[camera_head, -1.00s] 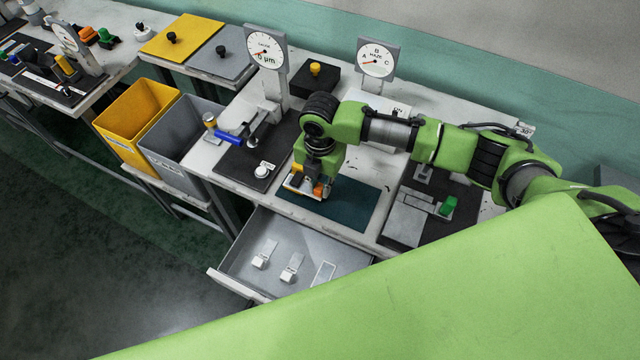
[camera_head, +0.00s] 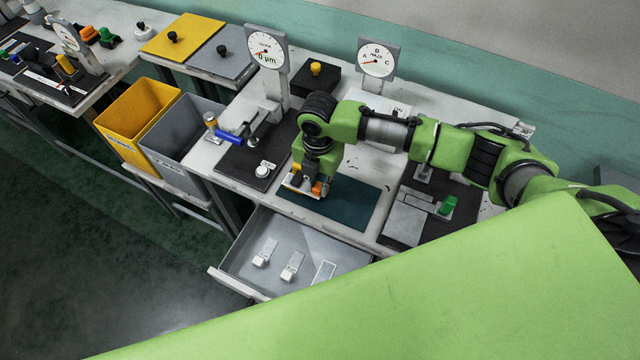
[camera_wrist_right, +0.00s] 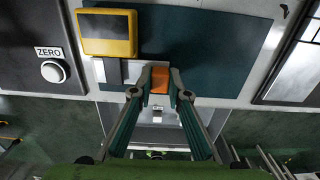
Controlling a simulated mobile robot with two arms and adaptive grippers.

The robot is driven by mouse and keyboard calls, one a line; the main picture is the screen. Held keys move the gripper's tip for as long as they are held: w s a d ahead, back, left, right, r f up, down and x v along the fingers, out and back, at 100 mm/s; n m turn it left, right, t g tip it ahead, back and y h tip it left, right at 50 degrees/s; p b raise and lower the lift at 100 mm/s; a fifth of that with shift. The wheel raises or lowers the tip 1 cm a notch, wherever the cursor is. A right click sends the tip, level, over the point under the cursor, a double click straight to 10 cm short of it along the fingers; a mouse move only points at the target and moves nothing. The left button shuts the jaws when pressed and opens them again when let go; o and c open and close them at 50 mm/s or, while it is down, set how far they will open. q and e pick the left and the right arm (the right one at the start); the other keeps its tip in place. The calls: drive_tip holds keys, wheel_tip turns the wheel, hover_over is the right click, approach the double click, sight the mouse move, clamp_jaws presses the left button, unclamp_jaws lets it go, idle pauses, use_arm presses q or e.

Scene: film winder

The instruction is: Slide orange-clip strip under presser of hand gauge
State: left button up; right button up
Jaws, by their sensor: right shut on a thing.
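My right gripper (camera_head: 311,194) is low over the dark teal mat (camera_head: 350,208) at the bench's front edge. In the right wrist view its fingers (camera_wrist_right: 160,84) are shut on the orange clip (camera_wrist_right: 159,77); the clip also shows in the head view (camera_head: 317,187). The presser is too small to make out clearly. My left gripper is out of view.
A yellow-framed block (camera_wrist_right: 107,33) lies close to the clip. The ZERO button (camera_head: 264,169) is on the gauge's dark base. An open drawer (camera_head: 228,278) with small white-tabbed pieces is below the mat. A black block (camera_head: 328,79) with a yellow knob stands behind.

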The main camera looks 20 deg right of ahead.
drive_tip(key=shift+w+a+b, duration=0.35)
drive_tip(key=shift+w+a, duration=0.5)
drive_tip(key=shift+w, duration=0.05)
drive_tip(key=shift+p, duration=0.3)
idle(0.6)
drive_tip(key=o, duration=1)
drive_tip(key=shift+r, duration=0.1)
wheel_tip(320, 180, up, 12)
drive_tip(key=shift+f, duration=0.1)
drive_tip(key=shift+s+f, duration=0.1)
